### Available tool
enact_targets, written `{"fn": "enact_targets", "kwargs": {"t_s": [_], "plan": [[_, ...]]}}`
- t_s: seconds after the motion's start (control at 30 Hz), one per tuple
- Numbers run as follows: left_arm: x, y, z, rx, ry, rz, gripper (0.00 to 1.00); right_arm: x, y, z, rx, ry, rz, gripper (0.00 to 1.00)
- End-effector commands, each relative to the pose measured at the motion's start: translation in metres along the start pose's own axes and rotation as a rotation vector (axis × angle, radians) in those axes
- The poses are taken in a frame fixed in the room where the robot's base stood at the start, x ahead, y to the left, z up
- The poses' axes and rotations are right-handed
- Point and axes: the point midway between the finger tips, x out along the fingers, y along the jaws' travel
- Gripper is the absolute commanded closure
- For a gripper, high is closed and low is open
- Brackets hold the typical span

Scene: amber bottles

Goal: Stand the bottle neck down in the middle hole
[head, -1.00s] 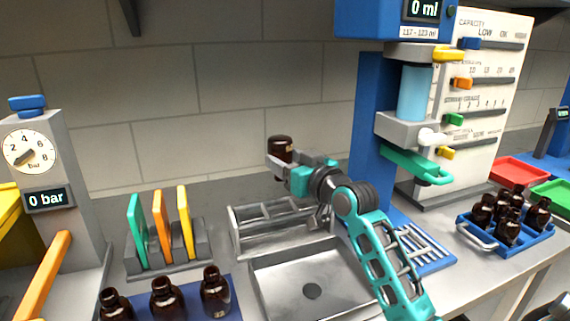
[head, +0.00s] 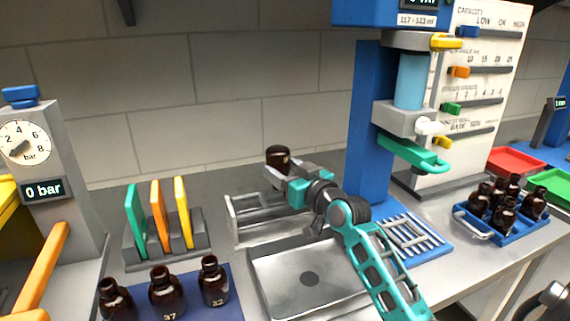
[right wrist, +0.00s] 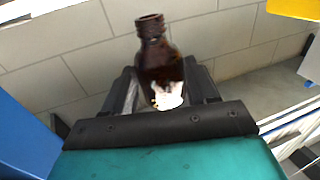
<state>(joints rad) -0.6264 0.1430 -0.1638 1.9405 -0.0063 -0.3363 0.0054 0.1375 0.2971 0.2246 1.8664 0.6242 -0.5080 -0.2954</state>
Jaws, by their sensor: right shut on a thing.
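My right gripper (head: 290,178) is shut on an amber bottle (head: 278,156), which it holds above the metal rack (head: 236,220) behind the sink. In the head view the bottle's broad end is up and its neck does not show. The right wrist view shows the bottle (right wrist: 160,62) between the fingers, with its neck pointing away from the palm side of the picture and a pale label patch. The bottle is apart from the rack, whose holes, including the middle one, cannot be made out. My left gripper is not in view.
A metal sink (head: 262,290) lies in front of the rack. Several amber bottles stand on a blue mat (head: 232,300) at front left and in a blue crate (head: 474,229) at right. Coloured plates stand in a grey holder (head: 204,240). A blue filling column (head: 368,120) rises right of the gripper.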

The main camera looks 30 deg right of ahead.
Motion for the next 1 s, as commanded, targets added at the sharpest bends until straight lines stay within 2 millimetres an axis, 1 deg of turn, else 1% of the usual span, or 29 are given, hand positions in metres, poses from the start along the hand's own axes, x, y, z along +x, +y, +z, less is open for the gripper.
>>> {"fn": "enact_targets", "kwargs": {"t_s": [0.63, 0.7, 1.0], "plan": [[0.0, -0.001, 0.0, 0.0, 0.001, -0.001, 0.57, 0.0, 0.0, 0.039, 0.001, -0.001, 0.001, 0.81], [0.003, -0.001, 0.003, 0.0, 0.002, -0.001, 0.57, 0.0, 0.0, 0.045, 0.0, 0.0, 0.0, 0.81], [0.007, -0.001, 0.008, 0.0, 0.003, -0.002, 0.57, 0.0, 0.0, 0.054, -0.001, 0.001, 0.001, 0.81]]}}
